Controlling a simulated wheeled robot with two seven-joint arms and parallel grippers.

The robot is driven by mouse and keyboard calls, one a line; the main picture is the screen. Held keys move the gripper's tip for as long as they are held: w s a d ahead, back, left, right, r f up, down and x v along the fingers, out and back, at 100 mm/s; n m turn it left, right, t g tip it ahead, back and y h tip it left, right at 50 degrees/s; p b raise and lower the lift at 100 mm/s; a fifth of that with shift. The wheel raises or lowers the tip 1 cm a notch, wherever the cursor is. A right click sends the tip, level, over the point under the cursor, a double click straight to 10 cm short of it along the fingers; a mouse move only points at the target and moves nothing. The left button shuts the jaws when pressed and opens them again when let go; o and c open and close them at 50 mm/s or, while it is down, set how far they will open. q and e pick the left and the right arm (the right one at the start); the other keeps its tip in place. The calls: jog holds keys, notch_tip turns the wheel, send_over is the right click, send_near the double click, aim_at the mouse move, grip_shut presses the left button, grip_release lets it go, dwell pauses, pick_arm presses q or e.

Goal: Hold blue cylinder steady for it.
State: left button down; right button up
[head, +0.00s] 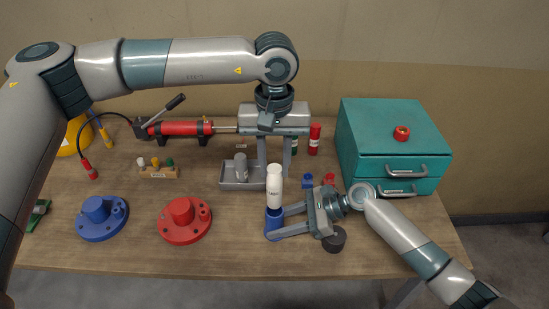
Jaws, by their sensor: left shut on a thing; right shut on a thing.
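The blue cylinder (274,221) stands upright near the table's front, right of centre. My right gripper (275,224) comes in from the right and is shut on it, with one finger on the far side and one on the near side. A white cylinder (274,190) stands upright directly above the blue one, in line with it. I cannot tell whether it is seated inside or only resting on top. My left gripper (275,172) points down from above and is shut on the white cylinder near its top.
A blue flange (101,222) and red flange (184,220) lie left. A grey tray (229,184) holding a grey cylinder (240,167) is behind. A black cap (336,241) lies close to my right gripper. A teal drawer box (393,142) stands right. A red pump (180,129) lies at the back.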

aim_at(274, 181)
pick_arm(q)
jog(key=shift+f, duration=1.1)
jog(key=shift+f, duration=1.85)
jog(key=c, duration=1.3)
grip_release()
jog(key=shift+r, duration=0.15)
notch_tip(274, 181, up, 12)
jog(key=shift+f, duration=0.1)
pick_arm(e)
jog(key=o, duration=0.9)
jog(key=shift+c, duration=0.2)
